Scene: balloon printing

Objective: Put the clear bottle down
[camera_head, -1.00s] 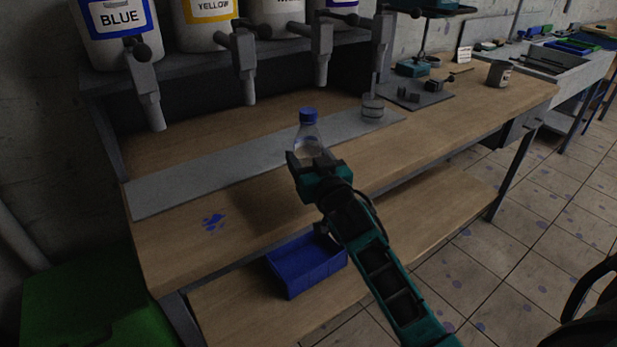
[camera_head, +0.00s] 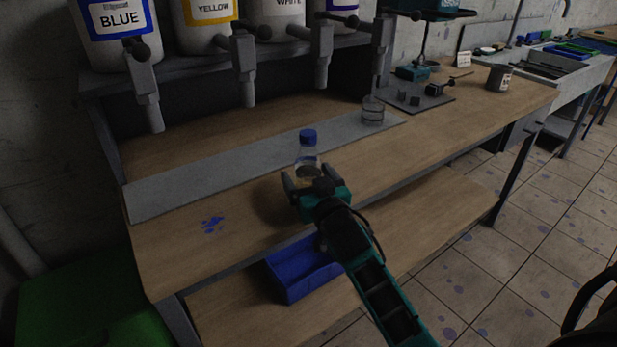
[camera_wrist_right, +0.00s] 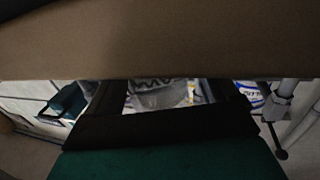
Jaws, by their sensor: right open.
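The clear bottle (camera_head: 308,154) with a blue cap stands upright over the workbench, near the front edge of the grey strip. Its lower part is partly hidden by my right gripper. My right gripper (camera_head: 308,178) is open, its two fingers spread on either side of the bottle's lower part; I cannot tell whether they touch it. In the right wrist view, a clear, distorted shape (camera_wrist_right: 165,95) shows between the dark fingers. My left gripper is not in view.
Paint containers with taps, among them the blue one (camera_head: 115,30), stand on a shelf behind. A glass jar (camera_head: 373,110) is on the grey strip (camera_head: 190,184). Blue paint stains the wooden bench (camera_head: 170,250) at left. A blue bin (camera_head: 312,283) sits on the lower shelf.

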